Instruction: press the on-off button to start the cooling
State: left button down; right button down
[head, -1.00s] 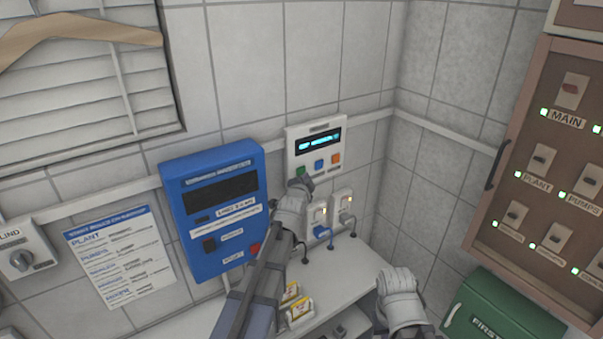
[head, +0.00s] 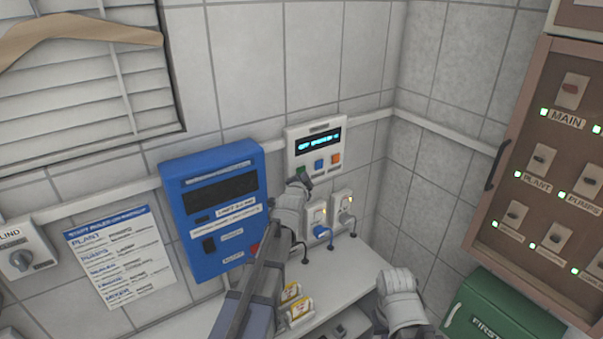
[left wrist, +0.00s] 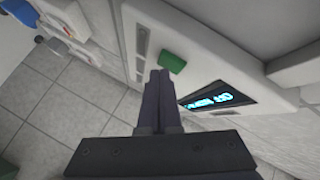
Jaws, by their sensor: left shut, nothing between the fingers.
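A white control panel (head: 328,135) is on the back wall, with a lit cyan display (head: 318,141) and green, blue and orange buttons below it. The green button (head: 301,171) is partly behind my left gripper (head: 300,182). My left gripper is shut and empty, its tips just below that button. The left wrist view shows the closed fingers (left wrist: 159,78) close beside the green button (left wrist: 172,62); I cannot tell if they touch. The display (left wrist: 217,98) there seems to begin with "OFF". My right arm's white wrist is low in the head view; its fingers cannot be made out.
A blue wall unit (head: 214,212) is left of my left arm. Sockets with plugs (head: 345,207) are just below right of the panel. A counter (head: 345,268) with small packets (head: 297,306) lies below. A brown switch board (head: 545,165) and green box (head: 505,312) are at right.

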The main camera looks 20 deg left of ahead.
pick_arm(q)
jog(key=shift+w+a, duration=0.2)
jog(key=shift+a, duration=0.15)
dwell(0.3)
jog(key=shift+d, duration=0.15)
jog(key=shift+s+d, duration=0.5)
jog(key=shift+d, duration=0.05)
dwell(0.3)
jog(key=shift+s+d, duration=0.8)
jog(key=shift+d, duration=0.2)
jog(key=shift+s+d, duration=0.75)
jog(key=shift+d, duration=0.2)
jog(key=s+d, duration=0.7)
jog(key=d, duration=0.2)
jog(key=shift+s+d, duration=0.15)
jog(key=shift+d, duration=0.1)
